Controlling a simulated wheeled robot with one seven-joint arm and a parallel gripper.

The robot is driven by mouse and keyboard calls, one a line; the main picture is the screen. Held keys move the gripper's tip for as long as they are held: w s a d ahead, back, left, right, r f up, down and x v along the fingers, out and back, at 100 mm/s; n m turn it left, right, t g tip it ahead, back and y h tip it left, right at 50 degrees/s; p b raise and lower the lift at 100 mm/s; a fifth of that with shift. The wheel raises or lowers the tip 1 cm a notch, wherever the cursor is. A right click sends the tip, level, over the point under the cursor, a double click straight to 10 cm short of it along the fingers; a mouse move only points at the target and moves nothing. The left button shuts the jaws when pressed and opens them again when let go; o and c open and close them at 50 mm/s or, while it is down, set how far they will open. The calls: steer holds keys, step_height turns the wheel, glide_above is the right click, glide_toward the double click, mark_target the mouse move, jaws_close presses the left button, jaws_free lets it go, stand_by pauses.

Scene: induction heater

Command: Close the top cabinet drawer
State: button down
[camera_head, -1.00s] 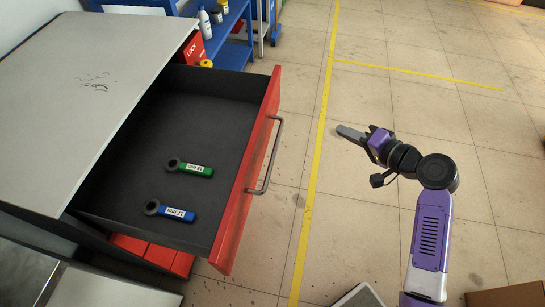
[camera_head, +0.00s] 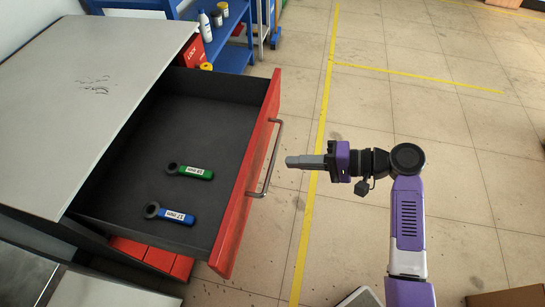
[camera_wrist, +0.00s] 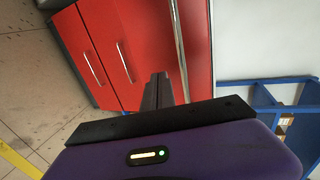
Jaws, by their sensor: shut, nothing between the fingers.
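The top drawer (camera_head: 247,183) of the cabinet (camera_head: 75,115) is pulled far out, with a red front and a grey bar handle (camera_head: 277,157) on its outer face. In the drawer lie a green wrench (camera_head: 190,171) and a blue wrench (camera_head: 170,213). My gripper (camera_head: 290,162) is shut and empty, just right of the handle in the head view, with a small gap in the picture; contact cannot be confirmed. In the wrist view my gripper (camera_wrist: 157,92) points at red drawer fronts (camera_wrist: 110,55) with bar handles.
A blue shelf (camera_head: 232,55) with bottles (camera_head: 204,25) stands behind the cabinet. A red box (camera_head: 192,52) sits between them. A cardboard box (camera_head: 507,296) is at the lower right. The tiled floor right of the drawer is mostly clear, with yellow lines.

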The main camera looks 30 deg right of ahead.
mark_target(260, 159)
steer(key=x, duration=0.4)
steer(key=r+x, duration=0.1)
steer(key=x, duration=0.1)
steer(key=shift+w+a+p, duration=0.2)
steer(key=shift+p, duration=0.1)
steer(key=w+a+b, duration=0.4)
steer(key=w+a, duration=1.7)
steer(key=shift+w+a+f, duration=0.1)
steer(key=shift+w+a, duration=0.5)
steer(key=shift+w+a+r, duration=0.15)
steer(key=shift+a+r, duration=0.05)
